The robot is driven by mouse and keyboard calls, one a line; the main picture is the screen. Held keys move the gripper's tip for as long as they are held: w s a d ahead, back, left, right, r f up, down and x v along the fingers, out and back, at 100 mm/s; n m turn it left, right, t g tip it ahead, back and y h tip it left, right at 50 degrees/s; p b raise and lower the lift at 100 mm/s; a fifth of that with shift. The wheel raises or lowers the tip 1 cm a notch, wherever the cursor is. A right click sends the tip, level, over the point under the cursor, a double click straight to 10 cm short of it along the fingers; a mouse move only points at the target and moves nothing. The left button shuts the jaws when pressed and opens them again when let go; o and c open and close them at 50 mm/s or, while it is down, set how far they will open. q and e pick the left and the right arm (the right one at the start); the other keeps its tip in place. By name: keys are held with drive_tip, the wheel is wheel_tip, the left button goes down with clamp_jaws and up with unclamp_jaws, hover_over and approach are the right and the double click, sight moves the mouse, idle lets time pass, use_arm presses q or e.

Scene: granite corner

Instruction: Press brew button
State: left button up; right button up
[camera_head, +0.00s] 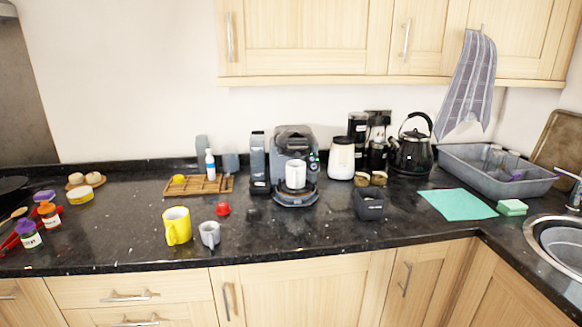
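A dark coffee machine (293,143) stands on the black granite worktop near the middle of the head view, towards the back wall. A white cup (296,175) stands on the machine's round drip tray (295,199). Small marks, one of them green, show on the right side of the machine's front (313,157); which one is the brew button is too small to tell. Neither of my grippers is in view.
A yellow mug (177,226), a grey cup (209,235) and a red capsule-like item (222,209) stand front left of the machine. A dark container (368,204) stands front right. The worktop directly before the machine is clear.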

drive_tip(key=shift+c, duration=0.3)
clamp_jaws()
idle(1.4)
